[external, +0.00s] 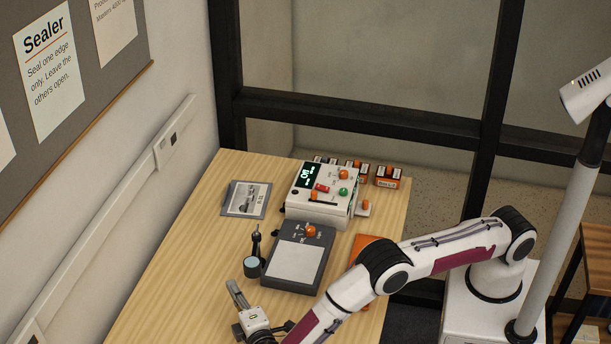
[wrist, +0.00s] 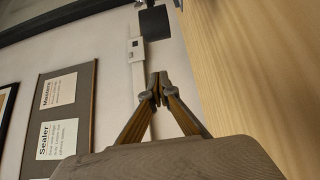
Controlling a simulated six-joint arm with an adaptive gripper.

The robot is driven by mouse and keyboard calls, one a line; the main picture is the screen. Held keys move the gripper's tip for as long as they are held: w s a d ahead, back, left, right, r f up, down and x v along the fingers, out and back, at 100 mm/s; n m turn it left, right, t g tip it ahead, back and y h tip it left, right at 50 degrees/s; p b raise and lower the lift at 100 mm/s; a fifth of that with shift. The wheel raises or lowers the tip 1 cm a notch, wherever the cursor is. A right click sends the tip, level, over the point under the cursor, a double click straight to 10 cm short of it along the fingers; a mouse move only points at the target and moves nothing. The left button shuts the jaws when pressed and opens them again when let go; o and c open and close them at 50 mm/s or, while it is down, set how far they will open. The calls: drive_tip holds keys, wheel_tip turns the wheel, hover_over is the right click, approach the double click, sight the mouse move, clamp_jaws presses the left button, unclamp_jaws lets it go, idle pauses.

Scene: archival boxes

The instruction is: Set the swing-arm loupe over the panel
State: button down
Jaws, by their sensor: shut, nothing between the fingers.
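The swing-arm loupe (external: 254,266) shows in the external view as a dark upright post with a round, pale-topped head in front of it. It stands at the left edge of the grey light panel (external: 294,263), and its head is beside the bright rectangle, not over it. My gripper (external: 236,289) is at the table's front left, nearer the camera than the loupe and apart from it. In the wrist view its fingertips (wrist: 157,88) meet, shut and empty. Neither the loupe nor the panel can be made out clearly in the wrist view.
A white control box (external: 322,192) with buttons stands behind the panel. A clipboard with a photo (external: 244,198) lies to its left. Several small orange-and-black boxes (external: 388,177) line the back edge. An orange item (external: 371,243) lies right of the panel, partly behind my arm. The left tabletop (external: 185,262) is bare.

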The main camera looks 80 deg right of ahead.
sight(255, 252)
drive_tip(key=shift+d, duration=2.95)
drive_tip(key=shift+s+t+y, duration=0.25)
drive_tip(key=shift+t+y, duration=0.05)
